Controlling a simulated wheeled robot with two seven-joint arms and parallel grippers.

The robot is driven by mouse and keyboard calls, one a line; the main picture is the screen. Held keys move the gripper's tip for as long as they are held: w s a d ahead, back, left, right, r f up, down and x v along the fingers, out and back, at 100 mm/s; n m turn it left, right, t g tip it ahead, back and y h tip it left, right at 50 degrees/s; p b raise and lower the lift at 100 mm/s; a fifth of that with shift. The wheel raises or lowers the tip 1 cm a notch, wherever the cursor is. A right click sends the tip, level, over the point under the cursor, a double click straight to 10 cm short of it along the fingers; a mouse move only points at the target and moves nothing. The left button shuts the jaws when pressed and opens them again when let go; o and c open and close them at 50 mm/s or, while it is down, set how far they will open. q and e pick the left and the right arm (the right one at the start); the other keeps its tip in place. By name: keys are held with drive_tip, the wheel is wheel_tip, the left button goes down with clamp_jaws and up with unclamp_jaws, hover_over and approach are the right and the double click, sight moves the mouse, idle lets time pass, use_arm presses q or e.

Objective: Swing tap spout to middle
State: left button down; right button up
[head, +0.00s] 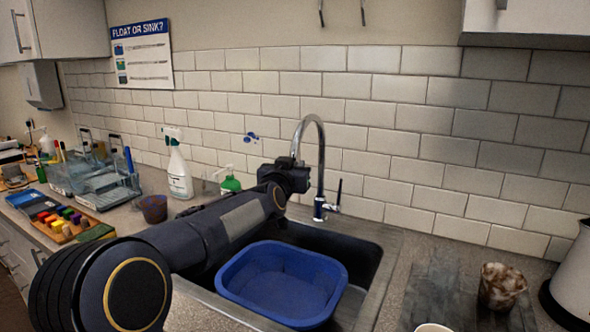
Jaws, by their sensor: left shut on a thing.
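The chrome tap (320,150) stands behind the sink, with its tall arched spout turned towards the left side of the basin. My left gripper (292,165) is at the downward end of the spout and is shut on it. The gripper body hides the spout's tip. The tap's base (320,208) has a small dark lever (339,190) on its right. The dark sink (362,262) lies below, with a blue tub (283,283) in it. My left arm crosses the sink's left side. My right gripper is not in view.
A spray bottle (179,170) and a green soap bottle (230,184) stand behind my arm. A brown cup (154,208), a tray of coloured blocks (65,222) and clear caddies (105,180) are left. A stained cup (500,286) and a kettle (573,285) are right.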

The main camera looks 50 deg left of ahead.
use_arm(q)
drive_tip(key=shift+s+a, duration=0.15)
drive_tip(key=shift+a, duration=0.2)
drive_tip(key=c, duration=1.3)
unclamp_jaws()
drive_tip(key=p+v, duration=0.1)
drive_tip(key=v, duration=0.6)
drive_tip(key=shift+s+d+p, duration=0.25)
drive_tip(key=shift+s+p, duration=0.05)
